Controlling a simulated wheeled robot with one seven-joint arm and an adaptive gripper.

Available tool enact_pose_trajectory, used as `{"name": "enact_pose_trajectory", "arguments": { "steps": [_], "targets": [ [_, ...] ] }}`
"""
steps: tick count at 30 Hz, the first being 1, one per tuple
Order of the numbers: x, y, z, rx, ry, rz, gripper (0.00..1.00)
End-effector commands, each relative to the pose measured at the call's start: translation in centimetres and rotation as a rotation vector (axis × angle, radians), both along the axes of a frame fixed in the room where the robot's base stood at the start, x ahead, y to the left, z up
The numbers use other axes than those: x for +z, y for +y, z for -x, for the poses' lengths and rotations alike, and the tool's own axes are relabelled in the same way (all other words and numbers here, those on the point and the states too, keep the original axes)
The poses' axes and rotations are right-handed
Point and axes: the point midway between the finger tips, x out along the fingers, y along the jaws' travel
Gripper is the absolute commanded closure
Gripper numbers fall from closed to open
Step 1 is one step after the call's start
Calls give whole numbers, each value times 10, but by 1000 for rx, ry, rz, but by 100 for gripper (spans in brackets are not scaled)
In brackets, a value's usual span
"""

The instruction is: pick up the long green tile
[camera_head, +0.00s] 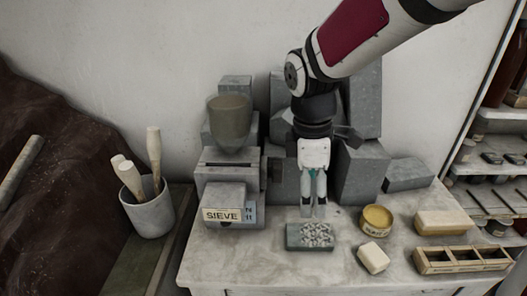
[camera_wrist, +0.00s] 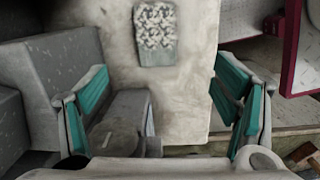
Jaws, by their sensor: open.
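A dark green-grey tile (camera_head: 295,238), the only greenish block I see, lies flat near the front of the pale table. Pale speckled chips or a pattern cover much of its top. It also shows in the wrist view (camera_wrist: 156,58) at top centre, beyond my fingers. My gripper (camera_head: 314,213) points down just behind the tile in the head view, and seems to be above the table. In the wrist view, my gripper (camera_wrist: 163,105) is open, with its teal-padded fingers wide apart and no object held between them. The tile is not between the fingers.
Grey blocks (camera_head: 362,175) and the sieve machine (camera_head: 230,190) crowd behind and left of my gripper. To the right are a round yellow tin (camera_head: 376,219), a cream block (camera_head: 373,257), a tan block (camera_head: 441,222) and a wooden compartment box (camera_head: 463,262). Bare table lies around the tile.

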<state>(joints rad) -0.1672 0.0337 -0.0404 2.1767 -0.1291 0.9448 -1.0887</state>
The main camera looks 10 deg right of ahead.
Motion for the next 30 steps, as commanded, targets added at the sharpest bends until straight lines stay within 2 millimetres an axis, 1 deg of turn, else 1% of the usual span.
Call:
{"name": "enact_pose_trajectory", "arguments": {
  "steps": [1, 3, 5, 8, 15, 18, 21, 26, 30],
  "targets": [
    [-5, 1, -3, 33, 18, 5, 18],
    [-10, 2, -5, 65, 32, 10, 18],
    [-13, 2, -6, 78, 38, 12, 18],
    [-24, 0, -6, 84, 43, 12, 18],
    [-69, -5, -4, 82, 43, 12, 18],
    [-84, -7, -4, 81, 42, 13, 18],
    [-93, -8, -4, 81, 38, 13, 18],
    [-101, -9, -4, 81, 39, 12, 18],
    [-117, -11, -1, 81, 42, 12, 18]
  ]
}}
